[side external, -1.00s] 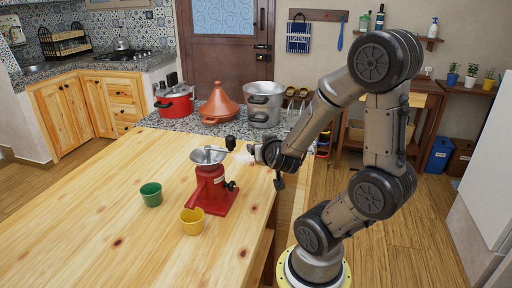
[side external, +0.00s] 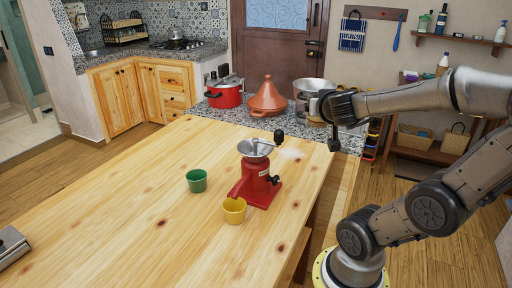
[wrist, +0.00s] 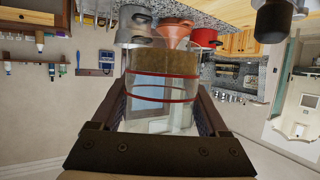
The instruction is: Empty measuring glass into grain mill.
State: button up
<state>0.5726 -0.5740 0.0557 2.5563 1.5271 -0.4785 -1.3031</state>
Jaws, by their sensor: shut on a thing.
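The measuring glass (wrist: 160,105) is clear with red bands, and brown grain fills its lower part; the wrist view is upside down, so the grain shows at the top. My gripper (side external: 322,106) is shut on the glass, a finger on either side. It holds the glass roughly upright, up and to the right of the mill in the side view, where the glass is small and hard to make out. The red grain mill (side external: 257,180) stands on the wooden table with its grey hopper (side external: 254,149) open at the top and a dark-knobbed crank. The hopper's inside is unclear.
A yellow cup (side external: 234,211) stands by the mill's spout and a green cup (side external: 197,181) to its left. A red pot (side external: 225,93), a tagine (side external: 267,98) and a grey pot stand on the stone counter behind. The table's left part is mostly clear.

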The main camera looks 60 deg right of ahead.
jog(key=w+a+r, duration=0.2)
jog(key=w, duration=1.4)
jog(key=w+a+f, duration=0.2)
jog(key=w+a, duration=0.7)
jog(key=w, duration=0.1)
notch_tip(320, 180, down, 14)
jog(key=shift+s+f, duration=0.15)
jog(key=shift+s, duration=0.15)
